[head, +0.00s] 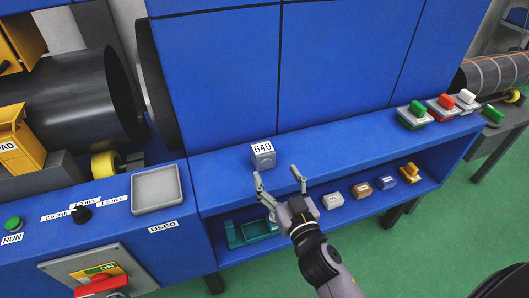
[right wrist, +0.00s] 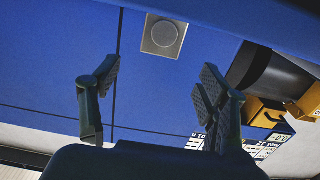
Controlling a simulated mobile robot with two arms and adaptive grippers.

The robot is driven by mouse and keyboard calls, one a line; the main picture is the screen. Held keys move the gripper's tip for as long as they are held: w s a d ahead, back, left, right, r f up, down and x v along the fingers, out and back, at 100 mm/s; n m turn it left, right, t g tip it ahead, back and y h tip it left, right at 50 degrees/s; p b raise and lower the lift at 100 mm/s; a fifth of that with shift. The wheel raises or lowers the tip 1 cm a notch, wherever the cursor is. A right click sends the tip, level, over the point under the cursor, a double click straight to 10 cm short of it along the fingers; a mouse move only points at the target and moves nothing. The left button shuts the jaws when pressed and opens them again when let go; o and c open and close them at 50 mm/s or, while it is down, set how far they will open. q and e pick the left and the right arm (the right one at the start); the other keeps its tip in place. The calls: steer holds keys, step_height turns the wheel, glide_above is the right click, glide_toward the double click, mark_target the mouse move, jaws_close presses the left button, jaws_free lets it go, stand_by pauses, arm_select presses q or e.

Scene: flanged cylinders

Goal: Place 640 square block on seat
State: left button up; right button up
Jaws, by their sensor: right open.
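The grey square block marked 640 (head: 263,155) stands upright on the blue ledge near its left end in the head view. In the right wrist view a grey square face with a round disc (right wrist: 164,37), which looks like this block, shows at the top, beyond the fingertips. My right gripper (head: 279,178) is open and empty, in front of the block and apart from it. Its spread fingers also show in the right wrist view (right wrist: 158,80). I cannot tell which thing is the seat. My left gripper is not in view.
A grey tray (head: 156,189) marked USED lies left of the ledge. The lower shelf holds a teal holder (head: 240,233) and several small blocks, including a brown one (head: 361,189). Green, red and white switches (head: 441,107) stand at the ledge's right. The ledge's middle is clear.

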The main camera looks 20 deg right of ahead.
mark_target(266, 156)
steer(key=w, duration=0.4)
steer(key=shift+w+r+p, duration=0.1)
steer(key=shift+w+p, duration=0.15)
steer(key=shift+p, duration=0.15)
steer(key=shift+w, duration=0.75)
steer(key=w, duration=0.2)
steer(key=w+p, duration=0.1)
steer(key=w, duration=0.1)
steer(key=shift+w+a+f, duration=0.15)
steer(key=shift+w+f, duration=0.05)
steer(key=shift+w, duration=0.15)
steer(key=shift+s, duration=0.1)
steer(key=shift+c, duration=0.3)
jaws_close()
steer(key=shift+r, duration=0.15)
